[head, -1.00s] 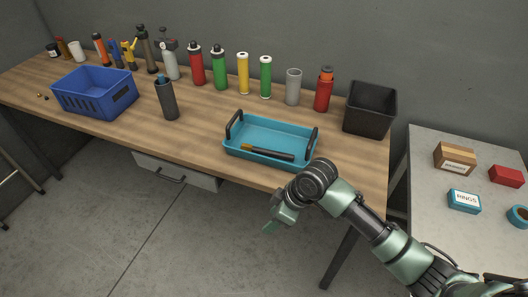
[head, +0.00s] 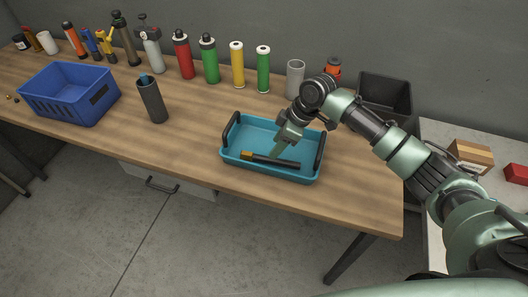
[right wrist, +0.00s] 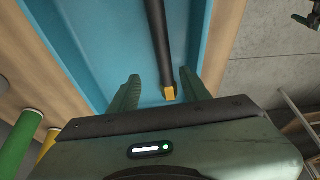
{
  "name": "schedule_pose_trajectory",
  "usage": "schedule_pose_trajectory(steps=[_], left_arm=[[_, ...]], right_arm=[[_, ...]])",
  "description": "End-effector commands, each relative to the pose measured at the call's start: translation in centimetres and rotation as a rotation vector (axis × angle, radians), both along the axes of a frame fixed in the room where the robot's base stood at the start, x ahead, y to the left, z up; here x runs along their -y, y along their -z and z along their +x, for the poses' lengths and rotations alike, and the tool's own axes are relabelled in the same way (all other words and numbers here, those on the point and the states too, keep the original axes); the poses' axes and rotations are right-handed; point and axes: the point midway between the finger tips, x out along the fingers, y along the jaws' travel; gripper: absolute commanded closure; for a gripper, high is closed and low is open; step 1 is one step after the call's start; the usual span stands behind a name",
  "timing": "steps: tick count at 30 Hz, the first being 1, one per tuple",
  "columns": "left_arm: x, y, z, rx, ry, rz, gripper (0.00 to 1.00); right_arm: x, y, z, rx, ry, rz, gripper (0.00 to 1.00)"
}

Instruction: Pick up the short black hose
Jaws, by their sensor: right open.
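The short black hose (head: 272,160) lies in the teal tray (head: 238,172) on the wooden table, with its orange-yellow tip toward the left. In the right wrist view the hose (right wrist: 160,40) runs down from the top edge, and its yellow tip shows between the fingers. My right gripper (head: 277,152) is over the tray, just above the hose. It also shows in the right wrist view (right wrist: 160,77), open, with one finger on each side of the hose line. Whether it touches the hose I cannot tell. My left gripper is not in view.
The tray has raised black handles (head: 231,132) at both ends. A blue basket (head: 70,97) and a dark cylinder (head: 153,100) stand to the left. Several bottles line the back, and a black bin (head: 385,92) is partly behind my arm. The table's front right is clear.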

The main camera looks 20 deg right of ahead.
Motion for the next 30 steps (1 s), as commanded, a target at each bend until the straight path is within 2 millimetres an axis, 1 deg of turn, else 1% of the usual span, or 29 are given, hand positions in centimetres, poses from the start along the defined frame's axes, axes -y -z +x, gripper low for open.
schedule_pose_trajectory(steps=[1,4,6,9,11,14,15,18,20,23,30], left_arm=[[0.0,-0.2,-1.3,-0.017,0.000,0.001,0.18],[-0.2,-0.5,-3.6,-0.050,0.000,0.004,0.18],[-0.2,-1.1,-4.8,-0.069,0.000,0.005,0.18],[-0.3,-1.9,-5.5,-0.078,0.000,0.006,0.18],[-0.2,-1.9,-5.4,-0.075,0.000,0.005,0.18],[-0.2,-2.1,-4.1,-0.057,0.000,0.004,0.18],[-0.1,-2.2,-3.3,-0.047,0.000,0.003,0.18],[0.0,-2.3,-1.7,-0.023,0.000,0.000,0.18],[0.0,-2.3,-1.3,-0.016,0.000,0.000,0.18],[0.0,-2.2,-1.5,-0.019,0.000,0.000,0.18],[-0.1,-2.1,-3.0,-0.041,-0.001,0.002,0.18]], right_arm=[[-0.3,0.5,0.0,-0.002,-0.001,0.001,0.53],[-0.8,1.4,0.2,-0.003,-0.001,0.000,0.53],[-1.2,2.1,0.3,-0.004,-0.001,0.001,0.53],[-1.9,3.5,0.5,-0.004,-0.002,0.001,0.53],[-2.2,4.5,0.7,-0.003,0.001,0.002,0.53],[-2.5,5.4,0.9,-0.002,-0.002,0.000,0.53],[-2.5,5.7,0.9,-0.001,-0.001,-0.001,0.53],[-2.5,5.9,1.0,0.001,-0.001,-0.001,0.53],[-2.5,5.9,1.0,0.001,-0.001,-0.001,0.53],[-2.5,5.9,1.0,0.000,-0.001,0.000,0.53],[-2.5,6.0,0.9,0.000,-0.001,0.000,0.53]])
